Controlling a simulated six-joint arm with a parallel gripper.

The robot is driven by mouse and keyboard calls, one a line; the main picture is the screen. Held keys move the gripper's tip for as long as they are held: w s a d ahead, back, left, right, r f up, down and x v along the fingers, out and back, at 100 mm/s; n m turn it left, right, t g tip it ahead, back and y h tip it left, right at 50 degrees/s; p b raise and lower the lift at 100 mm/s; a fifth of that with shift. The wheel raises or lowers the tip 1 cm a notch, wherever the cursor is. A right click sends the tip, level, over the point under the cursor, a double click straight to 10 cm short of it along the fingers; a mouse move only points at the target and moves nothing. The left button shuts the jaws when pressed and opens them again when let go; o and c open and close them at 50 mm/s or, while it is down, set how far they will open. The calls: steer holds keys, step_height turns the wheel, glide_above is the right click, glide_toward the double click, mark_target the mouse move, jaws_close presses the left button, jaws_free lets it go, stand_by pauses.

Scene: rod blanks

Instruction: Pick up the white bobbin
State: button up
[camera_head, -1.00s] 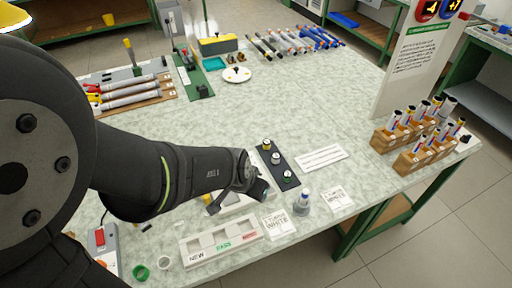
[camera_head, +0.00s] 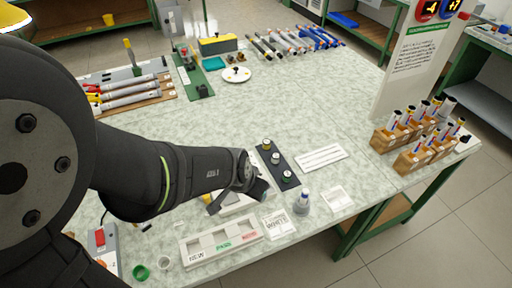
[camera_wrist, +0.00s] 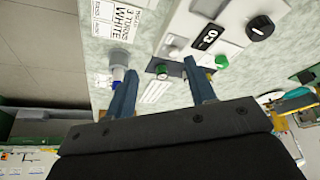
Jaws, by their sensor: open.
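The white bobbin (camera_head: 276,158) stands upright in the middle of a dark strip (camera_head: 266,166), between a yellow-topped bobbin (camera_head: 266,145) and a green-topped bobbin (camera_head: 287,175). My gripper (camera_head: 240,196) is open and empty, to the left of and nearer than the strip. In the wrist view, the two blue-grey fingers (camera_wrist: 160,67) are spread apart, and part of the strip shows beyond them. I cannot tell for sure which bobbin shows there; the right finger hides part of the strip.
A small white device marked 03 (camera_wrist: 205,38) lies close to my gripper. A white tray (camera_head: 221,240) is at front left.

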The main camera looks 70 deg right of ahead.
steer(key=shift+o, duration=0.5)
steer(key=w+d+r, duration=0.2)
steer(key=d+r, duration=0.1)
steer(key=d, duration=1.5)
glide_above(276, 156)
steer(key=a, duration=0.2)
steer(key=f, duration=0.7)
steer(key=w+f, duration=0.1)
steer(key=f, duration=0.3)
steer(key=shift+a, duration=0.1)
steer(key=shift+s+x, duration=0.2)
steer(key=shift+x, duration=2.4)
steer(key=c, duration=1)
steer(key=shift+r, duration=0.1)
steer(key=shift+c, duration=0.2)
